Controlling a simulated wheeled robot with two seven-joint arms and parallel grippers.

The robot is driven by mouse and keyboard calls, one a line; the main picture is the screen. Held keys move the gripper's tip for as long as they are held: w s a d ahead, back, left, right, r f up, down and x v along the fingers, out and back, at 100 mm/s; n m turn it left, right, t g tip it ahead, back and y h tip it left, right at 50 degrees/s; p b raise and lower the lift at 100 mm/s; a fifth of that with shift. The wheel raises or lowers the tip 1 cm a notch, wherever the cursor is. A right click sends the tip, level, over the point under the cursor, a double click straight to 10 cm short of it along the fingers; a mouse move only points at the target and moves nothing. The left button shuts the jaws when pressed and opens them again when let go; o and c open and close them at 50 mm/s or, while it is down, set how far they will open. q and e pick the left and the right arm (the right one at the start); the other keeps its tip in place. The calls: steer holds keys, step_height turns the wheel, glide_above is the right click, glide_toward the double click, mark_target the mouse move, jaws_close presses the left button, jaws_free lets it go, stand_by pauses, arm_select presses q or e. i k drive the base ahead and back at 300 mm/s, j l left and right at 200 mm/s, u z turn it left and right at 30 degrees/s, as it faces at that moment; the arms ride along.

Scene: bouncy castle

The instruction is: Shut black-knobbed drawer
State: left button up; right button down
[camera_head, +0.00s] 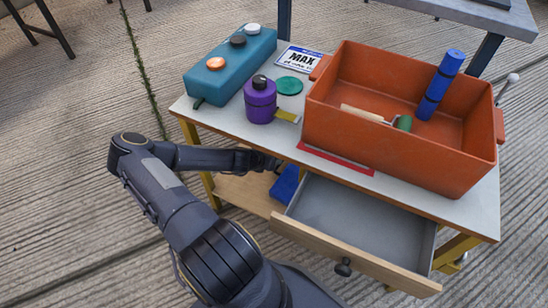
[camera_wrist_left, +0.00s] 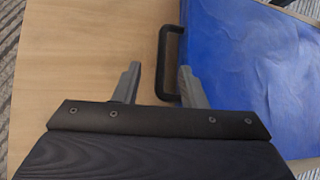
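The drawer (camera_head: 350,215) under the table is pulled out and looks empty. Its wooden front carries one round black knob (camera_head: 343,268). My left arm reaches in from the left, and my left gripper (camera_head: 274,164) is at the table's front edge, left of the drawer and away from the knob. In the left wrist view my left gripper (camera_wrist_left: 159,72) is open over the wooden lower shelf (camera_wrist_left: 90,50). A black handle (camera_wrist_left: 164,62) on a blue case (camera_wrist_left: 250,65) lies between and just beyond its fingers; I cannot tell whether they touch. My right gripper is not in view.
On the table (camera_head: 223,120) stand an orange crate (camera_head: 400,155), a purple bottle (camera_head: 260,105) and a teal box (camera_head: 230,68). The blue case shows partly below the tabletop (camera_head: 286,184), left of the drawer. Floor in front of the drawer is clear.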

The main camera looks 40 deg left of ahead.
mark_target(394, 245)
steer(key=k, duration=1)
